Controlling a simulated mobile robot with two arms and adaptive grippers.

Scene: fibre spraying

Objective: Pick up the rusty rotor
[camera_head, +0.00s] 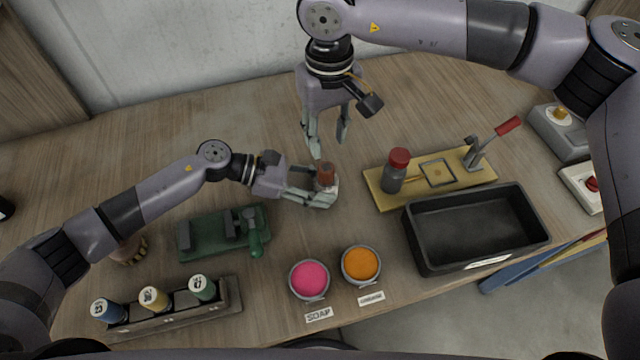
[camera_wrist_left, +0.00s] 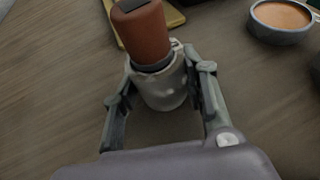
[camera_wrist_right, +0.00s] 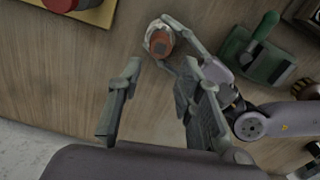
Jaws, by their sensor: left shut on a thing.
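The rusty rotor (camera_head: 326,174) has a red-brown cylindrical top and a pale, worn metal lower part. It stands upright near the middle of the workbench. My left gripper (camera_head: 318,194) is shut on its pale lower part, one finger on each side. The rotor also shows in the left wrist view (camera_wrist_left: 146,40), with the brown top rising above the fingers. In the right wrist view I see the rotor (camera_wrist_right: 160,42) from above. My right gripper (camera_head: 329,143) is open and empty, pointing down above and behind the rotor. I cannot tell whether the rotor touches the bench.
A yellow board (camera_head: 440,178) with a red-capped bottle and a lever lies to the right. A black tray (camera_head: 420,246) is in front of it. Pink (camera_head: 309,279) and orange (camera_head: 361,264) bowls stand at the front. A green vise (camera_head: 205,232) and spool rack (camera_head: 175,318) are at left.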

